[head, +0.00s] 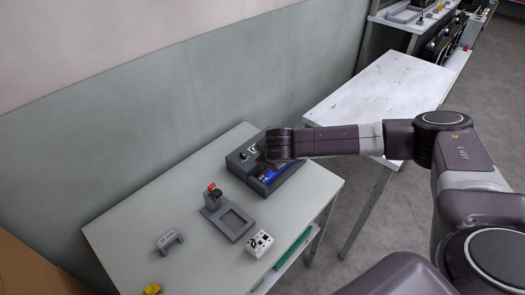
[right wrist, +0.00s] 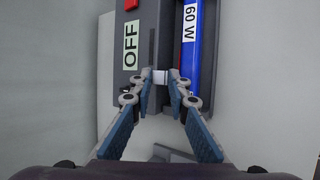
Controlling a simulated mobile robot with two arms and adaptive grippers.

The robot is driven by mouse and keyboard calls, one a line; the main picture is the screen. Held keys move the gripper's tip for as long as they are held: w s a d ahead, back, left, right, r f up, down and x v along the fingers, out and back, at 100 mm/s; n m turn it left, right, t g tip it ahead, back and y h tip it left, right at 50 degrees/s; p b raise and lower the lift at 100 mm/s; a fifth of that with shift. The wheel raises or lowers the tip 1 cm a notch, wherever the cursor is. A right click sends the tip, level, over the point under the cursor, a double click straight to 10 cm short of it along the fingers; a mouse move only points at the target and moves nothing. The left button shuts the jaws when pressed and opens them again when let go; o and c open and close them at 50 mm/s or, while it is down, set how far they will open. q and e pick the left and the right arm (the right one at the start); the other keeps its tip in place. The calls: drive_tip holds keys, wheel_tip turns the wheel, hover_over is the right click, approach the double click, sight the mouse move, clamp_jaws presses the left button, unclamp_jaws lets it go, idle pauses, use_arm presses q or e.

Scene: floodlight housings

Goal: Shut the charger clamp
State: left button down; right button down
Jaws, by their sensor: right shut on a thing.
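The charger (head: 240,158) is a dark grey box at the back right of the pale table. In the right wrist view the charger (right wrist: 146,17) carries an OFF label (right wrist: 131,55), a red part (right wrist: 131,4) and a blue cylinder marked 60 W (right wrist: 190,45). My right gripper (right wrist: 161,77) is shut on a small whitish tab (right wrist: 160,77), probably the clamp's handle, between the label and the blue cylinder. In the head view my right wrist covers part of the charger and hides the fingertips. The clamp's position cannot be told. My left gripper is not in view.
On the pale table (head: 140,215) stand a grey fixture with a red-topped post (head: 228,220), a white block with dark sockets (head: 259,243), a grey bracket (head: 168,240) and a yellow piece (head: 152,289). A white table (head: 385,90) stands to the right. A wall runs behind.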

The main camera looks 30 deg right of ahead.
drive_tip(key=s+f+t+b, duration=0.1)
drive_tip(key=t+b, duration=0.1)
drive_tip(key=b, duration=0.1)
drive_tip(key=s+d+f+m+t+y+b, duration=0.1)
drive_tip(key=s+f+t+b, duration=0.1)
drive_tip(key=b, duration=0.2)
drive_tip(key=shift+s+f+t, duration=0.15)
drive_tip(key=shift+f+t, duration=0.1)
drive_tip(key=shift+t, duration=0.15)
drive_tip(key=shift+b, duration=0.6)
drive_tip(key=shift+s+d+f+b, duration=0.1)
drive_tip(key=shift+s+f+b, duration=0.25)
drive_tip(key=shift+b, duration=0.15)
drive_tip(key=shift+s+d+f, duration=0.1)
drive_tip(key=shift+s+f, duration=0.25)
drive_tip(key=shift+f, duration=0.05)
drive_tip(key=c, duration=2.4)
unclamp_jaws()
drive_tip(key=shift+r, duration=0.1)
drive_tip(key=o, duration=0.5)
drive_tip(key=shift+w, duration=0.3)
drive_tip(key=shift+c, duration=0.2)
drive_tip(key=shift+s, duration=0.25)
drive_tip(key=v, duration=1.1)
drive_tip(key=shift+s, duration=0.35)
